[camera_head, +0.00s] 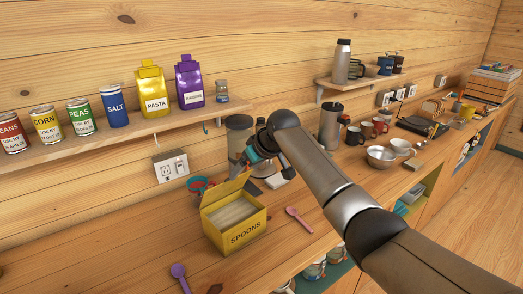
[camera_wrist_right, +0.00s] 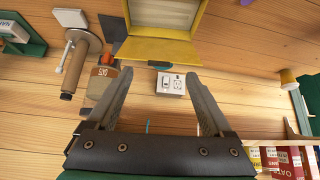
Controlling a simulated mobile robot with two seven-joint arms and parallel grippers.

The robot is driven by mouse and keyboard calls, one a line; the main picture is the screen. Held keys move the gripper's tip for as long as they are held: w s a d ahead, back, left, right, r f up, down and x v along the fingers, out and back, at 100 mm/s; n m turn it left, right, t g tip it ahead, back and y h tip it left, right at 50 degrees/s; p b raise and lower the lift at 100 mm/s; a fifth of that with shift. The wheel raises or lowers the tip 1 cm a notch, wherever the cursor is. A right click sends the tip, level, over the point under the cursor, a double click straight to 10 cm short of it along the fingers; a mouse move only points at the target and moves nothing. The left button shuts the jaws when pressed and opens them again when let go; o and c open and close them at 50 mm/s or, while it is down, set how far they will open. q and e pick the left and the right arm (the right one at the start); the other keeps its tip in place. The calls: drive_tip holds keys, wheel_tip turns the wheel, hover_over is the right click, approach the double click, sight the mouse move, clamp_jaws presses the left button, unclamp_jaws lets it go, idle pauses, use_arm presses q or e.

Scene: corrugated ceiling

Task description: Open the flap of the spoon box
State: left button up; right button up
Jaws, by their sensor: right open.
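The yellow spoon box (camera_head: 236,234), labelled SPOONS, sits on the wooden counter with its top open and a pale interior showing. Its yellow flap (camera_head: 222,189) stands raised along the back edge. In the right wrist view the box (camera_wrist_right: 198,14) is at the top, with the flap (camera_wrist_right: 158,51) extending from it, just beyond my fingertips. My right gripper (camera_head: 246,162) is above and behind the box; its fingers (camera_wrist_right: 157,78) are spread and empty. Whether a finger touches the flap cannot be told. My left gripper is not in view.
A pink spoon (camera_head: 298,219) lies right of the box and a purple spoon (camera_head: 180,274) in front. A red-and-blue cup (camera_head: 197,186) stands behind it. A wall outlet (camera_head: 171,168) and a shelf (camera_head: 130,133) with cans and bags are behind. A metal bowl (camera_head: 381,157) stands farther right.

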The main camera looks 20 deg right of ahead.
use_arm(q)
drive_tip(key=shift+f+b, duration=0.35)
use_arm(e)
drive_tip(key=v, duration=1)
drive_tip(key=shift+s, duration=0.1)
